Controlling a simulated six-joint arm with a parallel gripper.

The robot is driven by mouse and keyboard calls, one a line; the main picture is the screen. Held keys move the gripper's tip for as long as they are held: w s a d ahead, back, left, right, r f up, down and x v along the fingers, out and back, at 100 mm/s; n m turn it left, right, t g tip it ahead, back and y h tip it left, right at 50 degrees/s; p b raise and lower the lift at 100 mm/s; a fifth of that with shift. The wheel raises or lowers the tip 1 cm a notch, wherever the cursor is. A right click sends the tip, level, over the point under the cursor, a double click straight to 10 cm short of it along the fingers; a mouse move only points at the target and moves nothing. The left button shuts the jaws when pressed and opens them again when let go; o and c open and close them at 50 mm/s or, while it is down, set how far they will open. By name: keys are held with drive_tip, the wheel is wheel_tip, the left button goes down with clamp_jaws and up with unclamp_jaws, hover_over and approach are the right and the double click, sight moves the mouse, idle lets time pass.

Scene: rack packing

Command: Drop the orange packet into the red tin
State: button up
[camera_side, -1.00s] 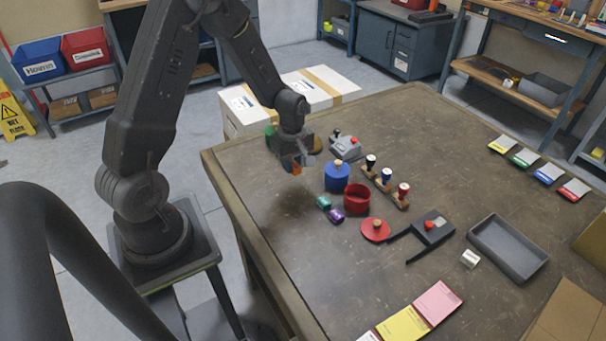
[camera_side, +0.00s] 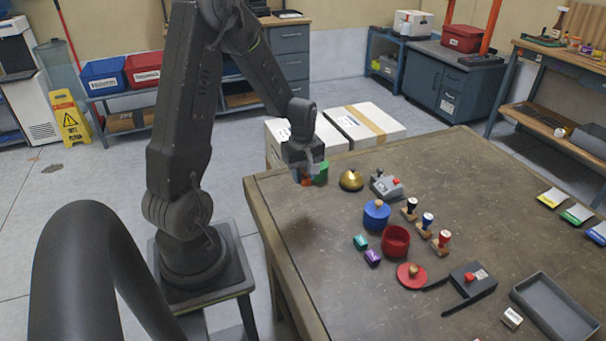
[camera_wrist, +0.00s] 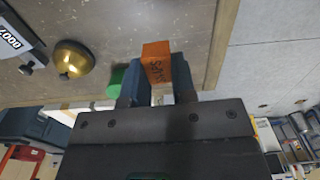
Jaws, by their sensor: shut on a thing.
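My gripper (camera_side: 304,179) is shut on the orange packet (camera_wrist: 157,65), which sticks out beyond the fingertips in the wrist view. It is held near the table's far left corner. The red tin (camera_side: 396,241) stands open on the table, right of and nearer the camera than my gripper. Its inside is only partly visible.
A green object (camera_side: 321,173) and a brass bell (camera_side: 351,180) stand close to my gripper. A lidded blue tin (camera_side: 376,215), teal (camera_side: 360,242) and purple (camera_side: 373,257) packets and several stamps (camera_side: 427,224) surround the red tin. Table left of the packets is clear.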

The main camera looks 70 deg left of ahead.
drive_tip(key=w+d+r, duration=0.2)
drive_tip(key=w+d, duration=0.6)
drive_tip(key=d, duration=0.3)
drive_tip(key=w+d+r, duration=0.2)
drive_tip(key=w+d, duration=0.6)
drive_tip(key=d, duration=0.3)
drive_tip(key=shift+w+f, duration=0.15)
drive_tip(key=shift+f, duration=2.65)
drive_tip(key=o, duration=1)
wheel_tip(320, 180, up, 14)
drive_tip(key=shift+f, duration=0.1)
